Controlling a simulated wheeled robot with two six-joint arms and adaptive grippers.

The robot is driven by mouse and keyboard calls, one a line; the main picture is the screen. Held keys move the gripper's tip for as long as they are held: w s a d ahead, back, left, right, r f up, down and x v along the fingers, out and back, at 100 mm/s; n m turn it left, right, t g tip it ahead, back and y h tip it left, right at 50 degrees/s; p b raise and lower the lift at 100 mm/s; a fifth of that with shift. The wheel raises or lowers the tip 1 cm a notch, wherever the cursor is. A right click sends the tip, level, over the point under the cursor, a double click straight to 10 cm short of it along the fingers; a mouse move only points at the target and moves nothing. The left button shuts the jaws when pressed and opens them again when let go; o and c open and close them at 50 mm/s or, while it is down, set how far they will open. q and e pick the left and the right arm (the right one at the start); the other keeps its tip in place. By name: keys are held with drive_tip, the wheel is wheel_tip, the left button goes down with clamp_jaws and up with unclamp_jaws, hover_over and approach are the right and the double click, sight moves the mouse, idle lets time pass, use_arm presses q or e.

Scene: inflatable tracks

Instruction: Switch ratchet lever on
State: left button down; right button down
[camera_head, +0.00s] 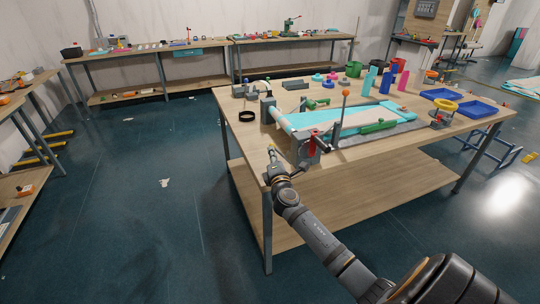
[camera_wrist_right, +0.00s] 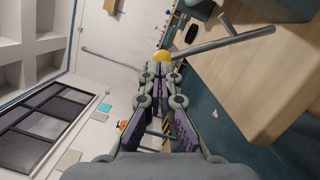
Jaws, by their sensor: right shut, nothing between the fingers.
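A red lever part (camera_head: 319,142) sits at the near end of the roller mechanism on the workbench, beside a grey bracket (camera_head: 307,153). I cannot tell its exact switch position. My right gripper (camera_head: 273,155) is at the bench's near left corner, left of the red part and apart from it. In the wrist view, the right gripper (camera_wrist_right: 162,76) is shut and empty. A yellow ball knob (camera_wrist_right: 162,56) shows just beyond its fingertips, close to a grey rod (camera_wrist_right: 215,45). I cannot tell whether the fingertips touch the knob. My left gripper is out of view.
A cyan sheet (camera_head: 335,118) lies along the mechanism on the workbench (camera_head: 390,146). An orange ball on a rod (camera_head: 345,93) stands upright beside it. A black ring (camera_head: 246,116) lies at left. Blue trays (camera_head: 478,109) are at right.

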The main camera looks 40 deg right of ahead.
drive_tip(key=shift+d+r, duration=0.15)
drive_tip(key=shift+r, duration=0.05)
